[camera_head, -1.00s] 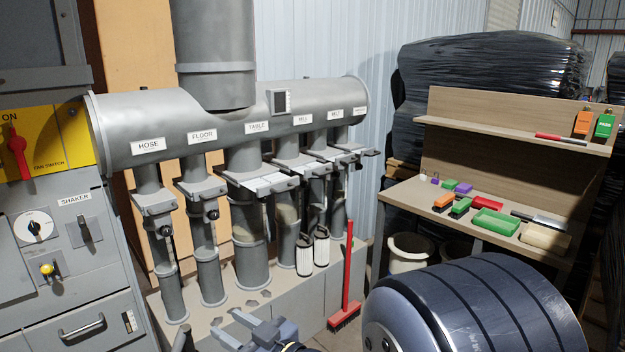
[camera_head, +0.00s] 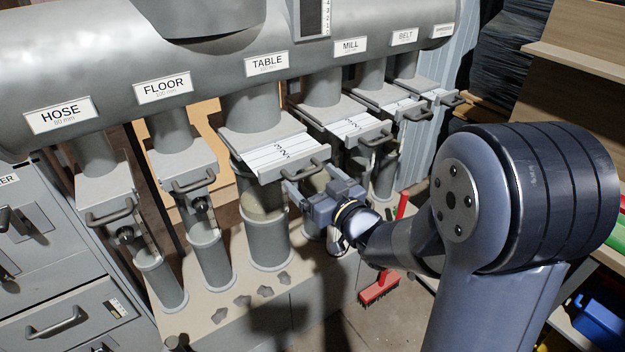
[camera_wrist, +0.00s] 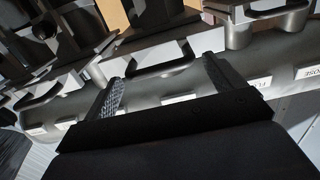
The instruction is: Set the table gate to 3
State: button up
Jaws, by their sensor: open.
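The table gate (camera_head: 270,158) is a pale slide plate under the TABLE label (camera_head: 267,63). It is drawn partly out, and marked lines and digits show on it, too small to read surely. Its grey bar handle (camera_head: 312,168) is at the front edge. My gripper (camera_head: 312,184) is open just in front of and below this handle. In the wrist view, a dark looped handle (camera_wrist: 160,68), which looks like the table gate's, lies between and beyond the open fingers of my gripper (camera_wrist: 165,84). I cannot tell whether a finger touches it.
The mill gate (camera_head: 357,127) is also drawn out, close on the right of my gripper. The floor gate handle (camera_head: 194,181) and hose gate handle (camera_head: 110,214) are to the left. Vertical pipes stand below the gates.

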aim_at(309, 175)
jog(key=shift+w+a, duration=0.1)
jog(key=shift+w, duration=0.3)
jog(key=shift+r, duration=0.1)
jog(key=c, duration=1.3)
jog(key=shift+b+x, duration=0.6)
jog(key=shift+x, duration=0.45)
jog(key=shift+w+a, duration=0.3)
jog(key=shift+w, duration=0.1)
jog(key=o, duration=1.3)
jog(key=b+v, duration=0.1)
jog(key=v, duration=1)
